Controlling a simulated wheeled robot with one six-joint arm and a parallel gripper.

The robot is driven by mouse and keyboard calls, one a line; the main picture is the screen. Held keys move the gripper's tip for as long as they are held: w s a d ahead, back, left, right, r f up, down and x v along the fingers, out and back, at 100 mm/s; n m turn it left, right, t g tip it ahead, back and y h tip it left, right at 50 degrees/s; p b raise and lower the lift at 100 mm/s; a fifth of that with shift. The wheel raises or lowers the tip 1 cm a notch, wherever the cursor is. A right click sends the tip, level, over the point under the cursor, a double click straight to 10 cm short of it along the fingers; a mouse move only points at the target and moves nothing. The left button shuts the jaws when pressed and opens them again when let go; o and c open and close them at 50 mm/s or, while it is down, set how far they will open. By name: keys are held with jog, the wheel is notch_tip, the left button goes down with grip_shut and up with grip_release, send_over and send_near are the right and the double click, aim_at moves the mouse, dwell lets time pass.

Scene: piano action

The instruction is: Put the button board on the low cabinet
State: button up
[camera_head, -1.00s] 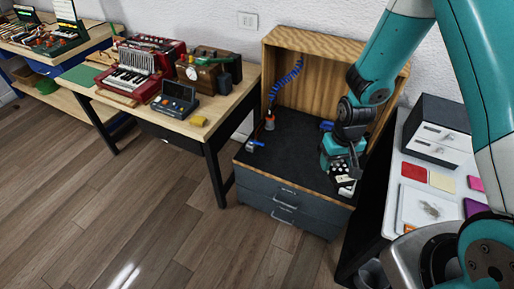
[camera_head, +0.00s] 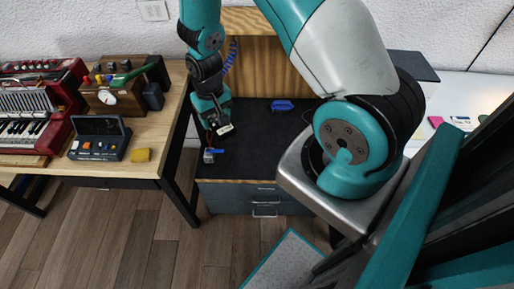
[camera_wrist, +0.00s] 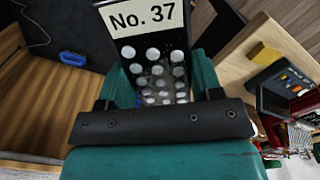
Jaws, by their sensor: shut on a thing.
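The button board (camera_wrist: 155,75) is a dark board with rows of pale round buttons and a "No. 37" label. My gripper (camera_wrist: 160,95) is shut on it, with teal fingers along its two sides. In the head view my gripper (camera_head: 212,108) hangs over the left part of the low cabinet, and only the pale label end of the button board (camera_head: 225,128) shows clearly. The low cabinet (camera_head: 265,155) has a black top, a wooden back panel and grey drawers. I cannot tell whether the board touches the top.
A blue-handled tool (camera_head: 211,154) lies at the cabinet's front left, and a blue object (camera_head: 282,105) farther back. A blue coiled hose (camera_head: 231,57) hangs by the back panel. A wooden desk (camera_head: 150,158) with an accordion and devices stands left. The cabinet top's middle is clear.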

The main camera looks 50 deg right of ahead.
jog(key=w+d+f+m+b, duration=0.3)
jog(key=d+f+m+b, duration=1)
jog(key=b, duration=0.2)
jog(key=m+b, duration=1.2)
send_over(265, 149)
notch_tip(265, 149, down, 7)
notch_tip(265, 149, down, 20)
jog(key=shift+w+r+b, duration=0.1)
jog(key=shift+b, duration=0.9)
jog(key=o, duration=1)
jog(key=shift+o, duration=0.2)
